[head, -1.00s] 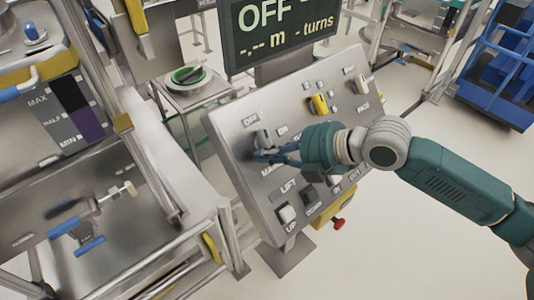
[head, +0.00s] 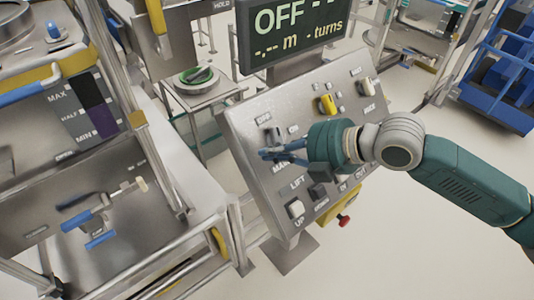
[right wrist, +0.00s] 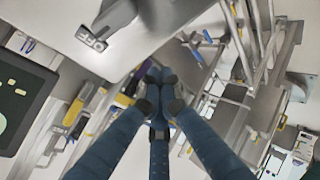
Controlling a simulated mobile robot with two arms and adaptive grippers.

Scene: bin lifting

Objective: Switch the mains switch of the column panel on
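The column panel (head: 245,120) is a tilted grey metal plate under a dark display (head: 300,35) that reads OFF. Its mains switch (head: 273,134) is a grey knob near the panel's upper left, by the OFF and ON labels. In the right wrist view the grey knob (right wrist: 116,16) shows at the top beside an OFF label. My right gripper (head: 266,153) is just below the knob, close to the panel face; I cannot tell whether it touches. In the right wrist view its blue fingers (right wrist: 155,80) come together with nothing visible between them. My left gripper is out of view.
A yellow knob (head: 328,104) and white-tipped levers (head: 296,208) stick out of the panel. A red button (head: 344,221) sits below it. Floor at lower right is clear.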

